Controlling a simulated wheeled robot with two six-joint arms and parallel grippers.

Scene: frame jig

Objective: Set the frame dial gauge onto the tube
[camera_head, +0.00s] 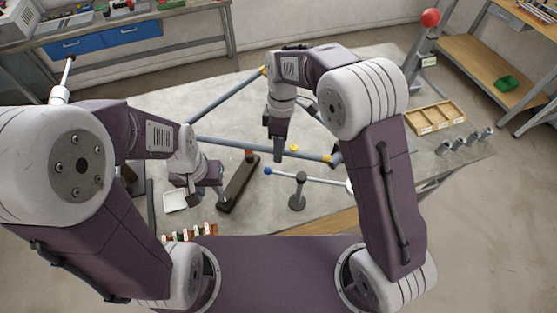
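A frame of grey-blue tubes (228,97) with yellow bands lies on the table. Its front tube (250,149) runs left to right to a yellow-banded end. A thin pale rod (325,181) with a blue ball end rests across a dark round-based stand (298,199); a white round part at its right end is partly hidden by my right arm. I cannot tell if this is the dial gauge. My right gripper (278,150) points down by the front tube, its fingers too unclear to read. My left gripper (193,192) is low over the table, left of a dark brown block, its opening unclear.
A wooden compartment tray (436,117) and several grey cylinders (464,140) stand at the right. A white tray (175,201) and a row of small coloured items (190,232) lie front left. A red ball (430,18) tops a post at the back right corner.

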